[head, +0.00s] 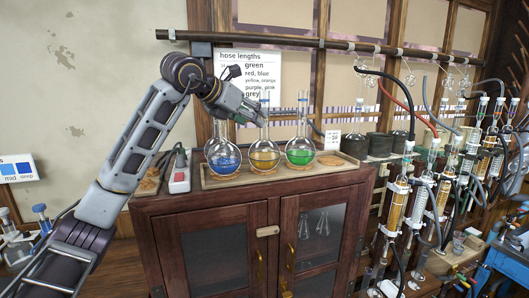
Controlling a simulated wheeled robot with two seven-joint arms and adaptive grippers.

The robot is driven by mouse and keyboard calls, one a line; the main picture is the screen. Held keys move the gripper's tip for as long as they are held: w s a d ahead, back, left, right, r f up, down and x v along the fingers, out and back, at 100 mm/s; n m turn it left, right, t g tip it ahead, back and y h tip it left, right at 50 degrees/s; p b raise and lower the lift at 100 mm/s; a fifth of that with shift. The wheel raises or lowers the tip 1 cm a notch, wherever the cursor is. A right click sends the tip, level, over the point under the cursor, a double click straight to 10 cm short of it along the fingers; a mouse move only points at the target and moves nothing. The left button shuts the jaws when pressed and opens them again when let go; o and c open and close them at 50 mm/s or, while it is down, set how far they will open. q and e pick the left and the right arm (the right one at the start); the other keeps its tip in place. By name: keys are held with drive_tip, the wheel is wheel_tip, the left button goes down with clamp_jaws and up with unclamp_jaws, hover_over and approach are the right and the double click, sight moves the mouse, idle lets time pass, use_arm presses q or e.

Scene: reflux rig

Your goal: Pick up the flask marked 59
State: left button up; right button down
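Three round-bottom flasks stand upright in a shallow wooden tray (228,182) on the cabinet: one with blue liquid (223,158), one with yellow (264,156) and one with green (299,154). Any number marked on them is too small to read. My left arm comes in from the left, and its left gripper (257,113) is at the neck of the yellow flask, above the bulbs. I cannot tell whether its fingers are open or closed around the neck. My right gripper is not in view.
A small white card (332,140) stands behind the tray. A power strip (180,176) lies left of the tray. Glass columns with hoses (396,200) crowd the right side. A rail (290,42) runs above. A hose-length notice (262,72) hangs behind my gripper.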

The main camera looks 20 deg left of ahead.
sight(261, 139)
use_arm(q)
drive_tip(key=shift+x, duration=1.5)
drive_tip(key=shift+w+d+f+p, duration=0.1)
drive_tip(key=shift+w+f+p, duration=0.05)
drive_tip(key=shift+w+p, duration=0.3)
drive_tip(key=shift+w+d+f+p, duration=0.15)
drive_tip(key=shift+w+p, duration=0.1)
drive_tip(key=shift+w, duration=0.3)
drive_tip(key=shift+w+d+f+p, duration=0.1)
drive_tip(key=shift+w+p, duration=0.25)
drive_tip(key=shift+w, duration=0.2)
drive_tip(key=shift+x, duration=1.05)
drive_tip(key=shift+s+f, duration=0.1)
drive_tip(key=shift+c, duration=0.2)
drive_tip(key=c, duration=0.5)
clamp_jaws()
